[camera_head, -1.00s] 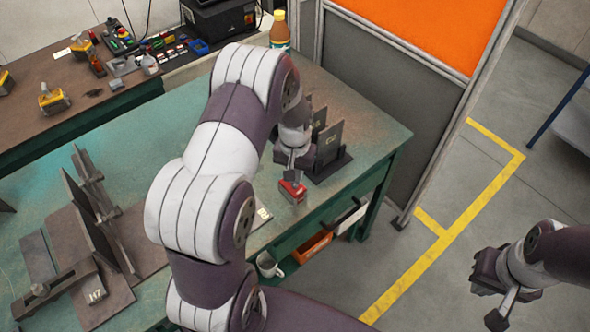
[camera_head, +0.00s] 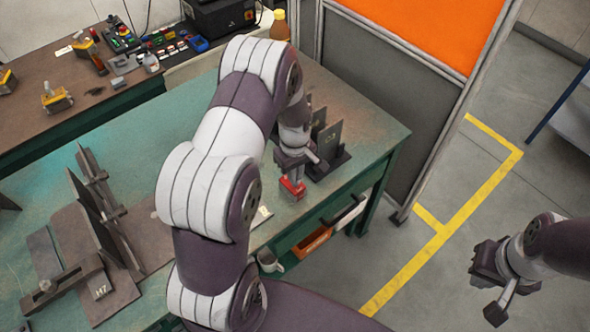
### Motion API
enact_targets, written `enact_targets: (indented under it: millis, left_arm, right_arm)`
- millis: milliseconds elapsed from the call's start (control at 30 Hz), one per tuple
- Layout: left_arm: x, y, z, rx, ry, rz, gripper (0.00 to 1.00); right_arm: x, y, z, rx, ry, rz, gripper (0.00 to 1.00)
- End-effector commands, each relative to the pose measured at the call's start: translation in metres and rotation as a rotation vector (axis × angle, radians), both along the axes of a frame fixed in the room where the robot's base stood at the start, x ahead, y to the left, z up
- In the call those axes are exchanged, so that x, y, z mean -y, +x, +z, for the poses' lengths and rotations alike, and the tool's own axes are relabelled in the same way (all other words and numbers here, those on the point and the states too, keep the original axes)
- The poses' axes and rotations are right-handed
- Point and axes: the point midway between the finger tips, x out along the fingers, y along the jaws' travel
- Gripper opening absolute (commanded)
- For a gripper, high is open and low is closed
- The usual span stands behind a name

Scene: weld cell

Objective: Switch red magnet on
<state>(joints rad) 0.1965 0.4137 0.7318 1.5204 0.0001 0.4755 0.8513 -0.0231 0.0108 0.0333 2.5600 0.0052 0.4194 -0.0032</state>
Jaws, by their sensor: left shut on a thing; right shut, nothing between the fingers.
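The red magnet (camera_head: 292,188) is a small red block near the right front edge of the green table (camera_head: 215,92). My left gripper (camera_head: 291,178) points down over it and is shut on its upper part. The arm hides part of the gripper, and I cannot tell whether the magnet touches the table or which way its switch is set. My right gripper (camera_head: 484,292) is shut and empty, out over the floor at the lower right, well away from the table.
Dark upright plates (camera_head: 328,140) on a base stand just behind the magnet. A fixture marked H7 (camera_head: 102,291) is at the table's left. A white mug (camera_head: 270,262) and an orange bin (camera_head: 312,241) sit below the tabletop. A grey and orange panel (camera_head: 390,85) stands behind.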

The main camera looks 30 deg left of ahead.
Motion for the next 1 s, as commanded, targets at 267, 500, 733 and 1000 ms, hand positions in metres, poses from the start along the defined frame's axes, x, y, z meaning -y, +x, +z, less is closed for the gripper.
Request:
enact_targets:
  millis: [267, 500, 733, 1000]
  left_arm:
    - [-0.0003, 0.0003, 0.0008, 0.001, 0.000, 0.110, 0.00]
    - [-0.0003, 0.0003, 0.0005, 0.001, 0.000, 0.144, 0.00]
    - [-0.0003, 0.0002, 0.0004, 0.001, 0.000, 0.146, 0.00]
    - [-0.0003, 0.0001, 0.0004, 0.001, 0.001, 0.146, 0.36]
  right_arm:
    - [0.0000, 0.0000, 0.0029, 0.000, 0.000, 0.000, 0.00]
    - [0.0000, 0.0000, 0.0034, 0.000, 0.000, 0.000, 0.00]
    - [0.0000, 0.0000, 0.0034, 0.000, 0.000, 0.000, 0.00]
    - [0.0000, 0.0000, 0.0034, 0.000, 0.000, 0.000, 0.00]
